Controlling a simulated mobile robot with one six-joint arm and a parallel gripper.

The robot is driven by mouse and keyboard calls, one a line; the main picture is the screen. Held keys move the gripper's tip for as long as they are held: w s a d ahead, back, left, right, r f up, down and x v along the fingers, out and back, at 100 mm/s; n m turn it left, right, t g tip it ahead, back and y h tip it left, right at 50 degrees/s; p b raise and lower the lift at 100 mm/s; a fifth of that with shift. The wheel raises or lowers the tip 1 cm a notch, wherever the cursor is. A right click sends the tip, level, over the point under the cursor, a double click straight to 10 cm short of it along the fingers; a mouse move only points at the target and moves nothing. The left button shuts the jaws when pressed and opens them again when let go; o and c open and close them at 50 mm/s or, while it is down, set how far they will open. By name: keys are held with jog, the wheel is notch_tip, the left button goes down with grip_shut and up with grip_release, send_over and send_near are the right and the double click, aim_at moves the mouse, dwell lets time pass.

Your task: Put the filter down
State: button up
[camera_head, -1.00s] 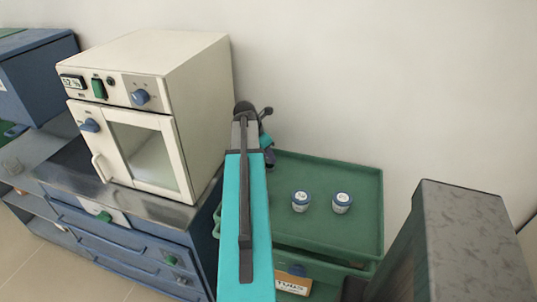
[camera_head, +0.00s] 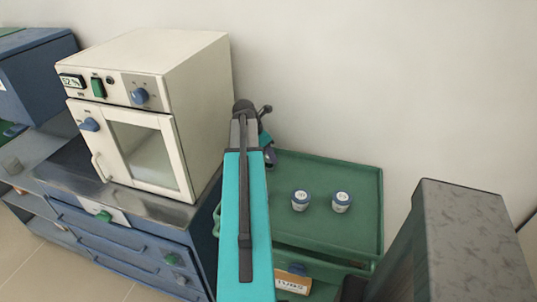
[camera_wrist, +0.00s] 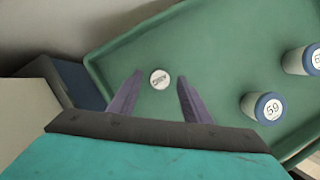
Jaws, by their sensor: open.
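The filter (camera_wrist: 160,79) is a small round white disc with dark lettering. In the wrist view it lies on the green tray (camera_wrist: 215,65), between and just at the tips of my gripper's fingers. My gripper (camera_wrist: 160,76) is open, with a gap on both sides of the disc, and its fingers do not appear to touch it. In the head view my arm hides the filter and most of the gripper. I cannot tell the height of the fingertips above the tray.
Two blue-lidded white jars (camera_head: 300,201) (camera_head: 341,202) stand on the green tray to the right of my gripper. A cream furnace (camera_head: 150,110) with its door shut stands at left on a steel-topped blue cabinet (camera_head: 135,255).

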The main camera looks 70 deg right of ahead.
jog(key=b+v, duration=0.1)
jog(key=v, duration=1)
jog(key=shift+r, duration=0.3)
dwell(0.6)
